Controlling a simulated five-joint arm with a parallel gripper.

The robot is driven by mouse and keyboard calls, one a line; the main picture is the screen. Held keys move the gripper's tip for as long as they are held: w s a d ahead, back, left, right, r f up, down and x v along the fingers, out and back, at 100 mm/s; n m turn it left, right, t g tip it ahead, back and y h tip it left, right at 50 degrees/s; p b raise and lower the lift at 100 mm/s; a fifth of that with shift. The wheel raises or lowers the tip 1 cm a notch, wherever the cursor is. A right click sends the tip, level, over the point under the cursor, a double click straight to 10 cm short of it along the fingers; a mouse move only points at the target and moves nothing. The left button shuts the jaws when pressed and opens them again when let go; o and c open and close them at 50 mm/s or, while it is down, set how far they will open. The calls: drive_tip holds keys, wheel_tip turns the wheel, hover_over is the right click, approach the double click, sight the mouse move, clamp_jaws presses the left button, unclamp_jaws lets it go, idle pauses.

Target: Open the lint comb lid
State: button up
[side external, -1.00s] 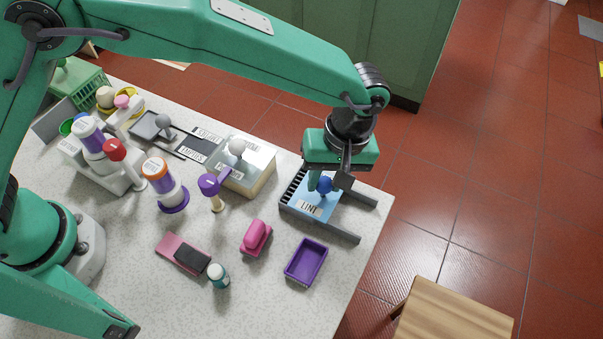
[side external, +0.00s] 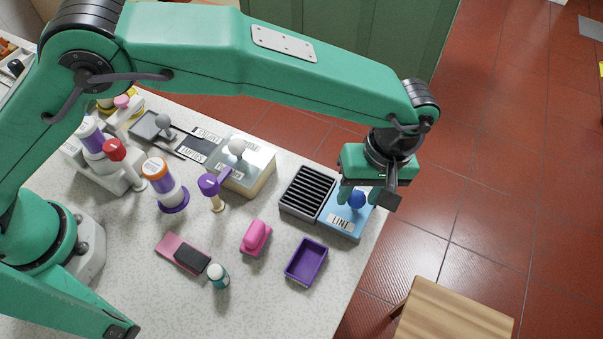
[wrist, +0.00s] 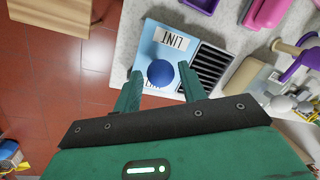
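The lint comb box (side external: 308,193) shows its black slats uncovered at the right of the counter. Its light blue lid (side external: 334,233), labelled LINT, sits to the right of the slats, with a round blue knob (side external: 357,200) on top. The wrist view shows the lid (wrist: 152,38), the knob (wrist: 160,73) and the slats (wrist: 209,68) beside it. My gripper (wrist: 158,72) is over the lid with its fingers apart, one on each side of the knob. Gaps show between the knob and both fingers. The far part of the lid is hidden behind my gripper.
A purple tray (side external: 305,262), a pink-handled item (side external: 256,237) and a purple-headed tool (side external: 211,188) stand left of the lid. A cream box with a grey knob (side external: 246,165) stands beyond. The counter's edge is close on the right, with a wooden stool (side external: 455,312) below.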

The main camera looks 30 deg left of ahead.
drive_tip(key=shift+o, duration=0.6)
wheel_tip(320, 180, up, 8)
drive_tip(key=d, duration=0.1)
drive_tip(key=shift+w+f, duration=0.15)
drive_tip(key=shift+w, duration=0.25)
